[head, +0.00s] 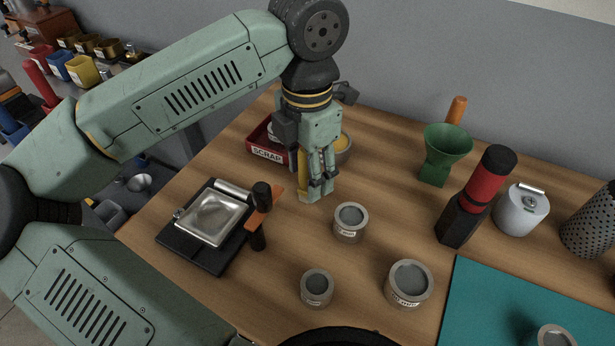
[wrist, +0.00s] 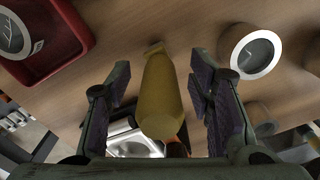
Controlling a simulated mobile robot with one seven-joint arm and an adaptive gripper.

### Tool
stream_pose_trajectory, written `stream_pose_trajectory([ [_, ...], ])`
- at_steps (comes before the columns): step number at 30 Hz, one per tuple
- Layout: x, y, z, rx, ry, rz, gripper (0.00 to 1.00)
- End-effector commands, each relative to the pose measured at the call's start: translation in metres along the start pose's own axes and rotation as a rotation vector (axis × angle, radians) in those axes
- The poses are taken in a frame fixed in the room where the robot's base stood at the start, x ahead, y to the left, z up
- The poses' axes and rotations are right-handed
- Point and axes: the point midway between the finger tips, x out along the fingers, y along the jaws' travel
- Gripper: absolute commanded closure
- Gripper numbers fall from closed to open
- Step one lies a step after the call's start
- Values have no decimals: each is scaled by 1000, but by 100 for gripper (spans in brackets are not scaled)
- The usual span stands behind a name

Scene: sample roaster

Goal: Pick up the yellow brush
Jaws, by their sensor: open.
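The yellow brush (wrist: 160,92) shows in the wrist view as a yellow rounded handle between the two fingers of my gripper (wrist: 160,98), with a visible gap on each side. In the head view, the brush (head: 303,178) appears upright on the wooden table, partly hidden by my gripper (head: 320,190). My gripper points down there, fingers apart, around or just beside the brush. Its fingers hold nothing. The brush's bristles cannot be made out.
A red scrap tray (head: 263,155) is close behind on the left. A black-based scale (head: 184,246) with a metal pan and an orange-and-black tool (head: 258,222) lie in front. Several grey tins (head: 346,236) stand on the right. A green funnel (head: 437,172) is farther right.

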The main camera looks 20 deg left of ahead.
Motion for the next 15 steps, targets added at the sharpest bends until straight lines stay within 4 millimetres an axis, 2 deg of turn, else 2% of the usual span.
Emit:
stream_pose_trajectory([
  [2, 0, 0, 0, 0, 0, 0, 52],
  [15, -1, 0, 0, 0, 0, 1, 81],
])
